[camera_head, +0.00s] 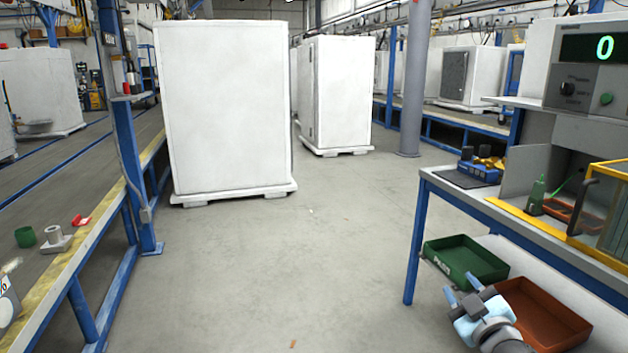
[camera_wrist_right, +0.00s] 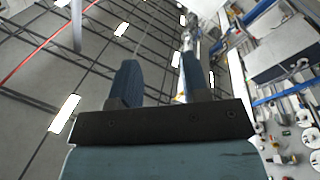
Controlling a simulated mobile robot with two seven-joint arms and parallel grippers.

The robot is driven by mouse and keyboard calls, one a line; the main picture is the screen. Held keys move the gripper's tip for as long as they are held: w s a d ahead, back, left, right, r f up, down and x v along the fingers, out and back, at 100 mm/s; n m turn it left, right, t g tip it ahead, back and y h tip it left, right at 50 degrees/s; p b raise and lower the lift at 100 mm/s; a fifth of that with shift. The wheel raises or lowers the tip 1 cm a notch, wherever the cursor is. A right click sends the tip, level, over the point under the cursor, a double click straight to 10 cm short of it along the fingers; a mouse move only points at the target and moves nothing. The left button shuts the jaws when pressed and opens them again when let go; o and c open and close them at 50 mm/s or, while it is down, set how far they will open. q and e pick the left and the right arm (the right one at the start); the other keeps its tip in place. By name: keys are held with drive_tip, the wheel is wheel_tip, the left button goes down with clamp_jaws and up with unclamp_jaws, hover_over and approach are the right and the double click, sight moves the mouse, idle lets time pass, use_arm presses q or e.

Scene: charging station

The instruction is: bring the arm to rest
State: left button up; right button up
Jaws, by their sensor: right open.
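My right gripper (camera_head: 464,288) is at the lower right of the head view, in front of the bins under the blue-legged workbench. Its two fingers are apart with nothing between them. In the right wrist view the gripper (camera_wrist_right: 160,78) points up toward the ceiling, its two blue fingers spread with an empty gap. My left gripper is in neither view.
A workbench (camera_head: 462,195) stands at right, with a green bin (camera_head: 466,258) and a red-brown bin (camera_head: 545,318) below. A long bench (camera_head: 62,275) with small parts runs along the left. White cabinets (camera_head: 225,105) stand behind. The middle floor is clear.

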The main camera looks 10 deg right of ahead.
drive_tip(key=s+a+f+n+g+y, duration=0.1)
drive_tip(key=s+a+f+g+y, duration=0.2)
drive_tip(key=s+a, duration=0.4)
drive_tip(key=s+a+f+g+y, duration=0.1)
drive_tip(key=s+a+f+y, duration=0.2)
drive_tip(key=s+a+y, duration=0.3)
drive_tip(key=s+a+f+n+g+y, duration=0.1)
drive_tip(key=s+a+f+y, duration=0.2)
drive_tip(key=s+a, duration=0.55)
drive_tip(key=w+a+r+m+t+h+p, duration=0.1)
drive_tip(key=w+a+r+m+t+h, duration=0.15)
drive_tip(key=a+r+m+t, duration=0.3)
use_arm(q)
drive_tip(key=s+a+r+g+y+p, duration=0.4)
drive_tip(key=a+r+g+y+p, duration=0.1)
drive_tip(key=p, duration=3)
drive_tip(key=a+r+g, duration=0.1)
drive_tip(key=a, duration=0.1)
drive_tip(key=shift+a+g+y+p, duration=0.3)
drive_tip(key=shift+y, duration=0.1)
use_arm(e)
drive_tip(key=s+d+r+g+h, duration=0.4)
drive_tip(key=d+r+g+h, duration=0.1)
drive_tip(key=d+g, duration=0.3)
drive_tip(key=shift+d+r+g, duration=0.25)
drive_tip(key=shift+r+g, duration=0.1)
drive_tip(key=shift+r, duration=0.15)
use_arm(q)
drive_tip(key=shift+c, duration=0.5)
